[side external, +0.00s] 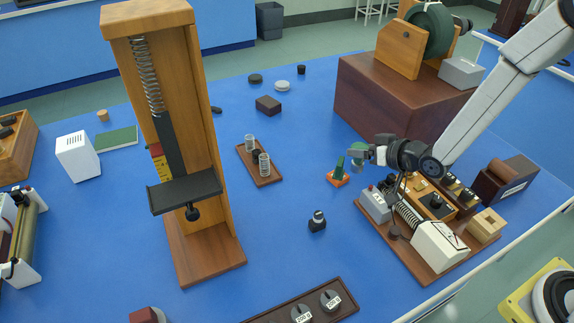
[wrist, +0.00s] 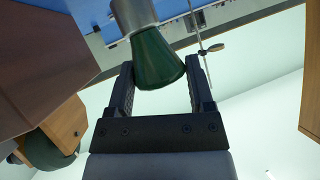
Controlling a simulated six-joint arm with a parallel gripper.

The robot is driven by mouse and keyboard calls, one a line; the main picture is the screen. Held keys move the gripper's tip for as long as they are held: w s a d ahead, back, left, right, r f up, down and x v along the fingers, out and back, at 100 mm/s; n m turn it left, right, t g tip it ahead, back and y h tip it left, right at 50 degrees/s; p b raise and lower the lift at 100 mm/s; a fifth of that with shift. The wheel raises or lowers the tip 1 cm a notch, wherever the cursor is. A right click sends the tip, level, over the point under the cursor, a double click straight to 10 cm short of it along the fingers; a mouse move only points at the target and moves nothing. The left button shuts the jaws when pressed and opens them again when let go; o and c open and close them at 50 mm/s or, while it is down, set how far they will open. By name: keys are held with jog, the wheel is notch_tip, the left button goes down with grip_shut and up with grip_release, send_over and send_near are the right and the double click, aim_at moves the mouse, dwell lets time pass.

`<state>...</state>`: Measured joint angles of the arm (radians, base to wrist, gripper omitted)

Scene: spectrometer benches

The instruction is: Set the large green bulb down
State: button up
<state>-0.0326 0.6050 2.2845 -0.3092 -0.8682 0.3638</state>
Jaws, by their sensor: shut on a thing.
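The large green bulb (wrist: 158,58) is a dark green flared body with a grey neck, seen between my two fingers in the wrist view. In the side view the green bulb (side external: 357,150) shows as a small patch at my gripper (side external: 366,155). My gripper (wrist: 158,82) is shut on the bulb's sides and holds it above the blue bench. Just below and left of it stands a small green piece on an orange base (side external: 338,179). The fingers partly hide the bulb in the side view.
A wooden base with instruments (side external: 425,250) lies below my arm. A spring stand (side external: 205,245) rises at left, and a brown block (side external: 385,95) stands behind.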

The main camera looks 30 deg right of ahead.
jog(key=s+a+n+g+y, duration=0.1)
jog(key=s+a+n+y, duration=0.15)
jog(key=a, duration=0.45)
jog(key=w+a+f, duration=0.2)
jog(key=w+f, duration=0.7)
jog(key=w, duration=0.4)
jog(key=shift+w+a, duration=0.15)
jog(key=shift+a, duration=0.05)
jog(key=shift+f, duration=0.2)
jog(key=shift+w+f, duration=0.15)
jog(key=shift+f, duration=0.75)
jog(key=shift+w+f, duration=0.1)
jog(key=shift+f, duration=0.75)
jog(key=shift+f, duration=0.15)
